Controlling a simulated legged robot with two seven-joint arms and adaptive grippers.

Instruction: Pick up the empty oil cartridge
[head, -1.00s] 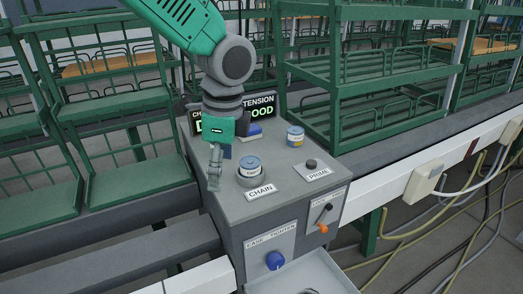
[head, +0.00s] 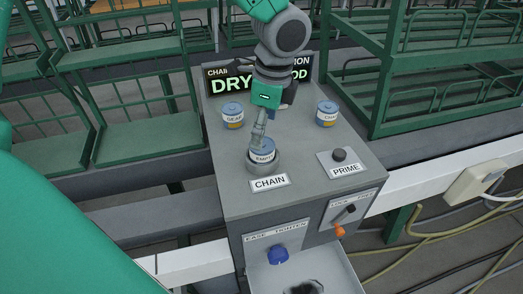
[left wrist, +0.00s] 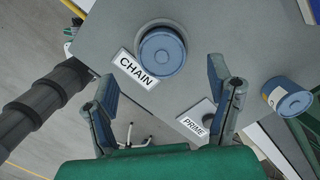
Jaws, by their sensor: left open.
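The empty oil cartridge (head: 263,152), a small blue-capped can with a white label reading EMPTY, sits upright in the round socket behind the CHAIN label (head: 270,183) on the grey machine. In the left wrist view its round blue top (left wrist: 162,52) lies centred just beyond the fingertips. My left gripper (head: 260,130) reaches down from above to the cartridge, one finger overlapping its upper edge in the head view. In the left wrist view the gripper (left wrist: 162,78) is open, with nothing between its fingers; contact cannot be told. My right gripper is not in view.
A GEAR cartridge (head: 233,117) stands at back left and another cartridge (head: 326,114) at back right. A PRIME button (head: 339,155), a blue knob (head: 278,255) and an orange-tipped lever (head: 339,231) are on the machine. A display (head: 258,80) stands behind; green racks (head: 440,70) surround it.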

